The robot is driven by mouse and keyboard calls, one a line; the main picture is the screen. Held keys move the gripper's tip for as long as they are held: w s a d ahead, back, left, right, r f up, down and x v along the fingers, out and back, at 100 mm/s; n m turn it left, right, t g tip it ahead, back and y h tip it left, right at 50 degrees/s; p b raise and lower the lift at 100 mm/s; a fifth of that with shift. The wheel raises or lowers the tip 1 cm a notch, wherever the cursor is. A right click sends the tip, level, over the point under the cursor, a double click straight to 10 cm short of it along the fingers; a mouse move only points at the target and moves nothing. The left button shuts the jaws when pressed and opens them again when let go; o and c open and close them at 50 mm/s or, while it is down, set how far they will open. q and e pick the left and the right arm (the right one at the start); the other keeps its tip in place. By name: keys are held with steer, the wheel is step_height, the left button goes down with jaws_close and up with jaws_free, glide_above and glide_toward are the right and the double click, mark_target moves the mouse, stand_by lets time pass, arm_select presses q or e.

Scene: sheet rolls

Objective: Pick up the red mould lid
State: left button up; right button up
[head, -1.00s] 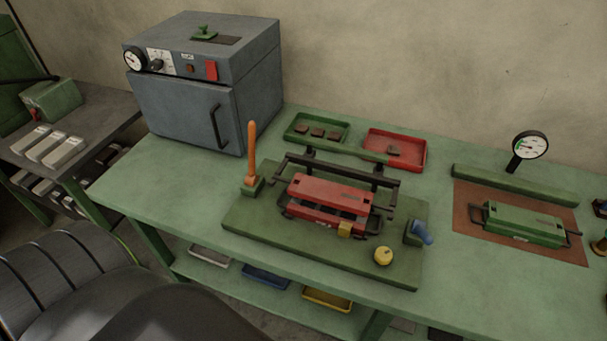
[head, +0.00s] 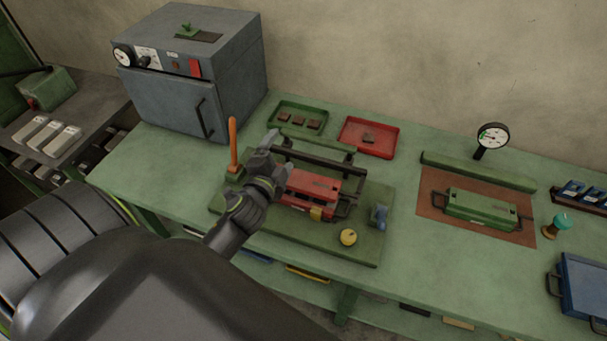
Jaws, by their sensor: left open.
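The red mould lid (head: 312,184) lies on the red mould in the green press fixture (head: 330,240) at the middle of the bench. Dark handles show at the mould's right end. My left gripper (head: 277,158) is open over the mould's left end and hides that end. Its fingers reach toward the fixture's dark crossbar (head: 318,162). I cannot tell whether they touch anything. My right gripper is out of view.
An orange lever (head: 233,146) stands upright left of my gripper. A yellow knob (head: 348,237) and blue handle (head: 380,215) sit at the fixture's front right. Green (head: 274,121) and red trays (head: 392,147) lie behind. A green mould (head: 480,207) lies to the right.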

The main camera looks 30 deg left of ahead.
arm_select(q)
steer(key=w+d+r+m+t+h, duration=0.4)
steer(key=w+d+r+m+h, duration=0.25)
steer(key=r+m+h, duration=0.5)
steer(key=d+m+g+h+p, duration=0.1)
steer(key=d+m+g+h, duration=0.4)
steer(key=m, duration=0.6)
steer(key=m+g+y+b, duration=0.9)
steer(key=m+g+y, duration=0.2)
steer(key=m+g, duration=0.55)
glide_above(303, 180)
steer(key=a, duration=0.1)
steer(key=shift+m+t+h, duration=0.25)
steer(key=shift+m+t, duration=0.55)
steer(key=shift+t, duration=0.05)
steer(key=f, duration=1.8)
steer(key=shift+w+a+f, duration=0.2)
steer(key=shift+s+d+f+b, duration=0.1)
steer(key=shift+d+f+b, duration=0.1)
steer(key=shift+f+b, duration=0.4)
steer(key=shift+s+d+f+b, duration=0.1)
steer(key=shift+d+f+b, duration=0.2)
steer(key=shift+f, duration=0.55)
steer(key=shift+s+d+f+b, duration=0.1)
steer(key=shift+d+f+b, duration=0.05)
steer(key=shift+f+b, duration=0.5)
steer(key=shift+w+f, duration=0.1)
steer(key=shift+f, duration=0.35)
